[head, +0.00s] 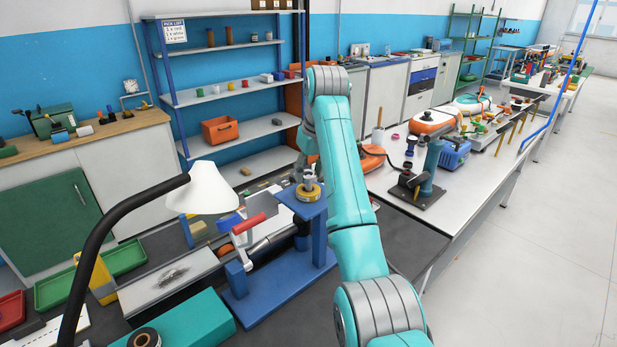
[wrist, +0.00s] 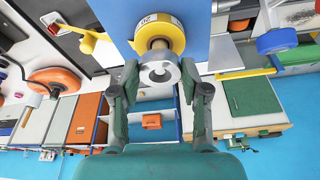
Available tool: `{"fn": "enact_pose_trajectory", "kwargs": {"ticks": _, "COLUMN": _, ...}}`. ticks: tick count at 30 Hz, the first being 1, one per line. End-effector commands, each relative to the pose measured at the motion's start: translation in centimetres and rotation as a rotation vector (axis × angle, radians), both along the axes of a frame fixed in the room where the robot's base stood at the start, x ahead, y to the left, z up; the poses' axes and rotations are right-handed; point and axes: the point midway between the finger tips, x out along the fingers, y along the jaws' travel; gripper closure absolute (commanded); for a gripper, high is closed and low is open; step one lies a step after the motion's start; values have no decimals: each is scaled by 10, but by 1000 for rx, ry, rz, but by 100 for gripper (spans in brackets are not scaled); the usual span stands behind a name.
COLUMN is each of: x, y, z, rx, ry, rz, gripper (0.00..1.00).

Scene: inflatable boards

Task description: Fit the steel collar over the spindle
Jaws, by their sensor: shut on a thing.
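The steel collar (wrist: 159,73) is a short grey ring between the fingers of my gripper (wrist: 160,84) in the wrist view. My gripper is shut on it. Just beyond it is a yellow round base (wrist: 158,32) with a printed label, on a blue plate.
A white lamp (head: 202,188) on a black arm stands left of the stand. Shelves with an orange bin (head: 220,130) stand behind. A dark tool stand (head: 418,190) is on the white bench at right.

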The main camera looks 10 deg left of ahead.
Motion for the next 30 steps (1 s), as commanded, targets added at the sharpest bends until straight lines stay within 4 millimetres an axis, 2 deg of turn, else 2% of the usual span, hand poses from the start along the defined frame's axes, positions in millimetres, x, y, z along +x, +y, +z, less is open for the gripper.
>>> {"fn": "enact_pose_trajectory", "kwargs": {"ticks": 1, "x": -2, "y": -2, "z": -8, "rx": -1, "ry": 1, "rz": 0, "gripper": 92}}
{"fn": "enact_pose_trajectory", "kwargs": {"ticks": 5, "x": -6, "y": -4, "z": -20, "rx": 0, "ry": -1, "rz": 1, "gripper": 92}}
{"fn": "enact_pose_trajectory", "kwargs": {"ticks": 13, "x": -7, "y": -4, "z": -22, "rx": 1, "ry": -2, "rz": 2, "gripper": 92}}
{"fn": "enact_pose_trajectory", "kwargs": {"ticks": 14, "x": -7, "y": -4, "z": -22, "rx": 0, "ry": -1, "rz": 2, "gripper": 47}}
{"fn": "enact_pose_trajectory", "kwargs": {"ticks": 16, "x": -7, "y": -4, "z": -22, "rx": 0, "ry": -1, "rz": 2, "gripper": 30}}
{"fn": "enact_pose_trajectory", "kwargs": {"ticks": 26, "x": -7, "y": -4, "z": -21, "rx": 0, "ry": -1, "rz": 2, "gripper": 30}}
{"fn": "enact_pose_trajectory", "kwargs": {"ticks": 30, "x": -4, "y": -3, "z": -13, "rx": 1, "ry": -2, "rz": 1, "gripper": 30}}
